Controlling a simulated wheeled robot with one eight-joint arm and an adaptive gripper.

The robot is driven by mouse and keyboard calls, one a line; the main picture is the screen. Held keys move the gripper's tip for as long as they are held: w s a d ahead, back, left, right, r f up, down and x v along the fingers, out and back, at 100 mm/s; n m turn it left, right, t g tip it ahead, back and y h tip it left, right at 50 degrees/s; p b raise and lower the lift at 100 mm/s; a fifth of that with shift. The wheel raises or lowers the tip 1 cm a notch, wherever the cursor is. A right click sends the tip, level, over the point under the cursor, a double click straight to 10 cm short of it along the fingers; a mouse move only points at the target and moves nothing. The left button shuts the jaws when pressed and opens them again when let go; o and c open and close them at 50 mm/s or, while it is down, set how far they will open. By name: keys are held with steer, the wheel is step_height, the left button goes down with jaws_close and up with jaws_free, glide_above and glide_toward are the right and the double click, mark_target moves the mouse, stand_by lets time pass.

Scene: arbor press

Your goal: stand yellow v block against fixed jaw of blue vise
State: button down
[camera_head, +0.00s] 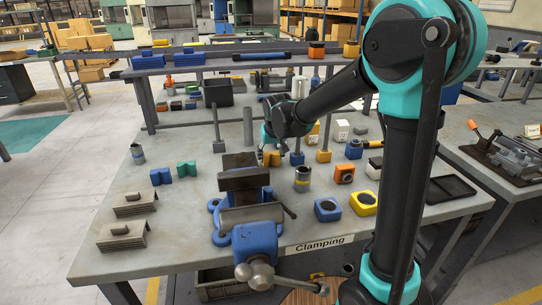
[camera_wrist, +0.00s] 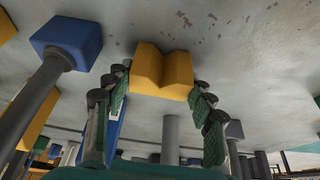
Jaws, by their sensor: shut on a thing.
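The yellow V block (camera_wrist: 161,72) sits between the fingertips of my gripper (camera_wrist: 160,85) in the wrist view, its V groove visible. In the head view the yellow V block (camera_head: 271,158) shows small, just behind and right of the vise jaws, apart from them. My gripper (camera_head: 270,145) is shut on it, close to the bench top. I cannot tell whether the block touches the bench. The blue vise (camera_head: 254,242) stands at the front of the bench, its handle toward the camera. Its dark jaws (camera_head: 244,181) stand apart with a gap between them.
Posts on blue (camera_head: 297,158) and yellow (camera_head: 323,156) bases stand right of my gripper; a grey post (camera_head: 218,145) stands left. Blue (camera_head: 160,176) and green (camera_head: 186,169) V blocks lie left of the vise. A cylinder (camera_head: 302,179) stands right of it.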

steer(key=c, duration=0.6)
jaws_free()
